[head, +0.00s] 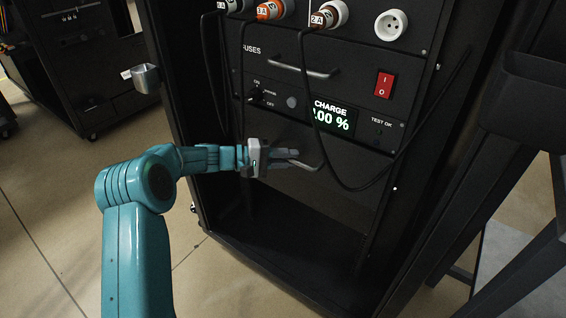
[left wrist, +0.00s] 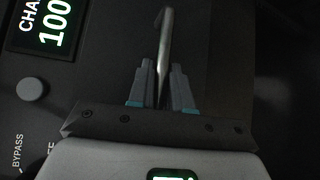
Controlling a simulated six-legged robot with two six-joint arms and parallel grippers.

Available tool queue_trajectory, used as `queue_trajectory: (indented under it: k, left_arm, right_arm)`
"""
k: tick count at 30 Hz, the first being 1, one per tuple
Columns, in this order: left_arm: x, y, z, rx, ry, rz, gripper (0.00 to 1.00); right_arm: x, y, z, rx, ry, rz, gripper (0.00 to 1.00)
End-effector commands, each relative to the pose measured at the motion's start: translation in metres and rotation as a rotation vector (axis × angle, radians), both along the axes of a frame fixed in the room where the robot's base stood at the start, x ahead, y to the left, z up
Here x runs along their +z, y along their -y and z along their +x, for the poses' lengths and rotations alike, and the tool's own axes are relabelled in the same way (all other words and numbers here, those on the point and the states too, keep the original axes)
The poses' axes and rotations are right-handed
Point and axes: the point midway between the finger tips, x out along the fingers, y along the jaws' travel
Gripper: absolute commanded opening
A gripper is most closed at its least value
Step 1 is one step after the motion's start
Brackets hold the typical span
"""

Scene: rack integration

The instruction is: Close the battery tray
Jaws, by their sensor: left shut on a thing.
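The battery tray's dark front (head: 300,190) is in the rack below the panel with the charge display (head: 331,117), which reads 100 %. Its metal bar handle (head: 314,166) also shows in the left wrist view (left wrist: 165,40), between the finger tips. My left gripper (head: 287,158) reaches in from the left and is shut on this handle; it shows in the left wrist view too (left wrist: 162,82). The tray front is very dark, so I cannot tell whether it stands flush with the rack. My right gripper is in neither view.
Black cables (head: 343,183) hang from the plugs (head: 270,10) and loop close to the handle. A red switch (head: 383,85) and a fuse drawer handle (head: 305,69) sit above. An empty dark bay (head: 290,245) lies below. Open floor (head: 45,200) is at left.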

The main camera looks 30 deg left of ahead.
Motion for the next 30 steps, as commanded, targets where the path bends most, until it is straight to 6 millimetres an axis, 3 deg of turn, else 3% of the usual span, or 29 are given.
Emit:
queue_trajectory:
  k: [9,10,11,12,23,30]
  left_arm:
    - [0.001,-0.001,0.007,0.002,0.001,0.001,0.0]
    - [0.001,-0.001,0.007,0.002,0.001,0.001,0.26]
    - [0.001,-0.001,0.007,0.002,0.001,0.001,0.35]
    - [0.001,-0.001,0.007,0.002,0.001,0.001,0.38]
    - [0.002,-0.006,0.001,0.001,-0.001,0.0,0.38]
    - [0.012,-0.046,-0.031,0.006,-0.001,0.001,0.38]
  right_arm:
    - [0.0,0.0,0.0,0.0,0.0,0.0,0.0]
    - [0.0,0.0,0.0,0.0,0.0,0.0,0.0]
    - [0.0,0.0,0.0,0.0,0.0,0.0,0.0]
    - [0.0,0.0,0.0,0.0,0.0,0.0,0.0]
    - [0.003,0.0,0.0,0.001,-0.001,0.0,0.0]
    - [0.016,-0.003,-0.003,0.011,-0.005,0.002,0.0]
